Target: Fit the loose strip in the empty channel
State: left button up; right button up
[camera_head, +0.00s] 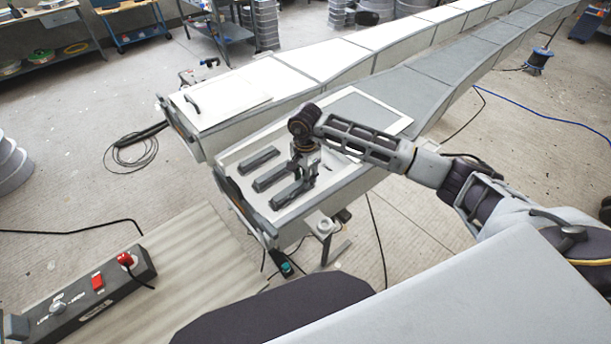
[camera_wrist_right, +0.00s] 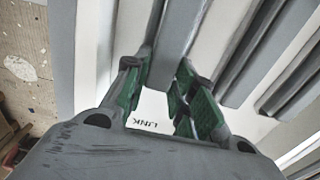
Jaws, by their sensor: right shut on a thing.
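My right gripper (camera_head: 307,172) points down over the near end of the right-hand mould (camera_head: 345,182). In the right wrist view, its green-padded fingers (camera_wrist_right: 163,88) are shut around a long grey strip (camera_wrist_right: 176,38). In the head view this strip (camera_head: 287,197) is the nearest in a row of dark bars. I cannot tell whether it lies in a channel or just above the surface. Two similar dark bars, a middle one (camera_head: 270,177) and a far one (camera_head: 260,158), lie roughly parallel to it. No empty channel can be made out clearly; the gripper covers part of the area. My left gripper is out of view.
A second long pale mould (camera_head: 232,98) runs alongside to the left. A control box with a red button (camera_head: 97,282) stands on a board at the lower left. Coiled black cable (camera_head: 130,152) lies on the floor. Workbenches stand along the back.

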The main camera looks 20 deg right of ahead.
jog(key=o, duration=1.1)
jog(key=shift+f, duration=0.1)
jog(key=shift+c, duration=0.2)
jog(key=shift+r, duration=0.2)
jog(key=shift+r, duration=0.35)
notch_tip(320, 180, up, 11)
jog(key=b, duration=0.2)
jog(key=shift+b, duration=0.3)
jog(key=shift+r, duration=0.1)
jog(key=shift+s, duration=0.1)
